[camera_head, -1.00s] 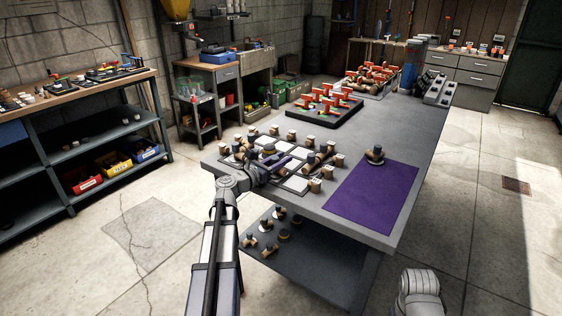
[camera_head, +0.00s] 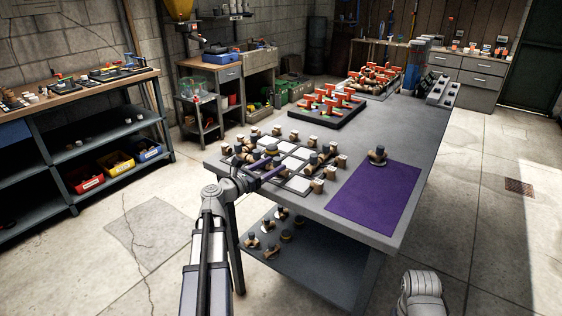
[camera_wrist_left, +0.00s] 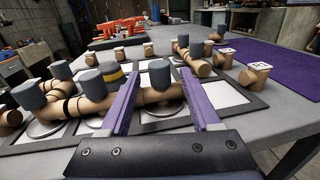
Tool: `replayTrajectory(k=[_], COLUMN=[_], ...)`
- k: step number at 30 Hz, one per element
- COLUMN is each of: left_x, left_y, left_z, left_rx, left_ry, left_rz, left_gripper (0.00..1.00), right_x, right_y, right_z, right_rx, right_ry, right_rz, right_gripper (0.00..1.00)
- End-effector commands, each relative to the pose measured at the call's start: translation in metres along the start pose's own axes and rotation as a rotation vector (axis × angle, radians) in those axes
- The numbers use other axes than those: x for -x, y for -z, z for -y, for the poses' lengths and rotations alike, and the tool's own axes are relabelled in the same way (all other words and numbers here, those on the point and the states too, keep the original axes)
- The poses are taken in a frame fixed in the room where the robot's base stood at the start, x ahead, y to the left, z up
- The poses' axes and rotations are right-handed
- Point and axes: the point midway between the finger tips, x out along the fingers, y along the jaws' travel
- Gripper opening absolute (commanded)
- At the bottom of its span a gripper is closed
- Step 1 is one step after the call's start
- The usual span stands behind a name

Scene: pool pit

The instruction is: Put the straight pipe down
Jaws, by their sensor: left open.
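My left gripper (camera_head: 277,170) is open at the near left edge of the grey table. In the left wrist view its two purple fingers stand apart. Between and just beyond them is a brown straight pipe (camera_wrist_left: 155,95) with a dark grey cap (camera_wrist_left: 159,73) standing up from it. The pipe rests at a round grey base on a white, dark-framed panel (camera_wrist_left: 220,108). Its left end meets other brown, grey-capped pieces, and I cannot tell whether they are joined. The fingers partly hide it. My right gripper is out of view.
Several brown fittings with white tops ring the panels. A purple mat (camera_head: 375,198) lies to the right, with one capped fitting (camera_head: 378,155) at its far edge. A black tray of red-handled valves (camera_head: 325,112) stands behind. More fittings lie on the lower shelf (camera_head: 305,262).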

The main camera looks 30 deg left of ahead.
Motion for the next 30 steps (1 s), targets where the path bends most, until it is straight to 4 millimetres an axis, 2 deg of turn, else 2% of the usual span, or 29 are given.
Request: replayTrajectory(k=[1, 6, 12, 30], left_x=[0.014, 0.043, 0.061, 0.065], left_y=[0.0, 0.0, 0.0, 0.0], left_z=[0.002, 0.001, 0.001, 0.0], left_rx=[0.0, 0.0, 0.0, 0.0], left_ry=[-0.003, -0.003, 0.0, 0.001], left_rz=[0.0, 0.0, 0.0, 0.0], left_gripper=[0.64, 0.64, 0.64, 0.64], right_x=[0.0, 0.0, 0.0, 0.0], right_y=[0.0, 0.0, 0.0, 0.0], right_z=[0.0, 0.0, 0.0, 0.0], right_rx=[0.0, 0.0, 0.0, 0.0], right_ry=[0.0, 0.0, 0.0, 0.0], right_rz=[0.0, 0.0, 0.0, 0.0], right_gripper=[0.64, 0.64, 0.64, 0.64])
